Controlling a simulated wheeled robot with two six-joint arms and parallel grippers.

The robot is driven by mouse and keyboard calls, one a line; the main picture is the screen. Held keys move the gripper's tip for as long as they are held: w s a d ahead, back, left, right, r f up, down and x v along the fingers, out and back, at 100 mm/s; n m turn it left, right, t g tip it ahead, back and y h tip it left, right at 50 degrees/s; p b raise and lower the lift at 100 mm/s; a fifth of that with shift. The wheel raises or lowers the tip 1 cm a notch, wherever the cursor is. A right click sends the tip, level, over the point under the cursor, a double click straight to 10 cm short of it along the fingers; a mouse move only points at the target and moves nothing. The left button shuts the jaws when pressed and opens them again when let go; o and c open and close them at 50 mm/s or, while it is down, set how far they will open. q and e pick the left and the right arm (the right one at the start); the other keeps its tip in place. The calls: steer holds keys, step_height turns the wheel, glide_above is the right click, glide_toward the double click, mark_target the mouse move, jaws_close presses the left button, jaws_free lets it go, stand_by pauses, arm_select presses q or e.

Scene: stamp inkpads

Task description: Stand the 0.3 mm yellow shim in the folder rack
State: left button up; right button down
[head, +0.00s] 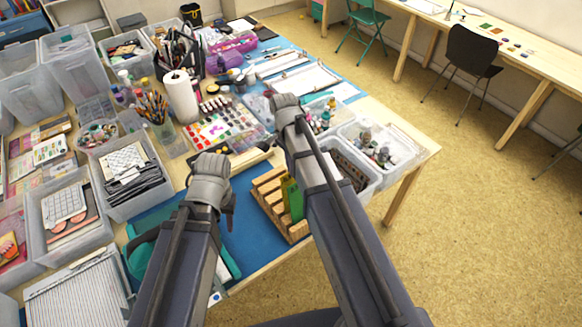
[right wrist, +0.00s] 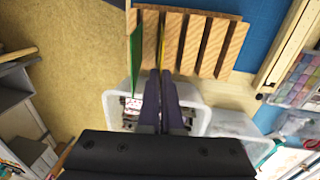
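The wooden folder rack (head: 268,190) stands on the blue mat, partly hidden by my right arm. The right wrist view shows its parallel slats (right wrist: 194,45). The yellow shim (right wrist: 162,38) shows there as a thin edge-on strip between two slats, in line with my right fingertips. My right gripper (right wrist: 164,74) looks shut on its near end; how deep the shim sits in the slot cannot be told. It is hidden in the head view. A green sheet (right wrist: 136,55) stands one slot to the left. My left gripper (head: 230,207) hangs left of the rack; its fingers are mostly hidden.
Clear bins with supplies stand beyond the rack, one (head: 378,148) at the table's right corner. A bin of dark folders (head: 128,180) and a paper trimmer (head: 75,295) are at left. The blue mat (head: 250,240) has bare room between my left gripper and the rack.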

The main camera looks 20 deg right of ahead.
steer(key=c, duration=1.6)
jaws_free()
steer(key=c, duration=1)
jaws_free()
steer(key=shift+w+a+r+p, duration=0.1)
steer(key=shift+w+r+p, duration=0.1)
steer(key=shift+r+p, duration=1.05)
steer(key=shift+w+a+r+p, duration=0.1)
steer(key=shift+w+r+p, duration=0.05)
steer(key=shift+r+p, duration=1.1)
step_height(320, 180, up, 8)
steer(key=w+p, duration=0.1)
steer(key=p, duration=0.6)
steer(key=shift+a+f+p, duration=0.15)
steer(key=shift+p, duration=0.2)
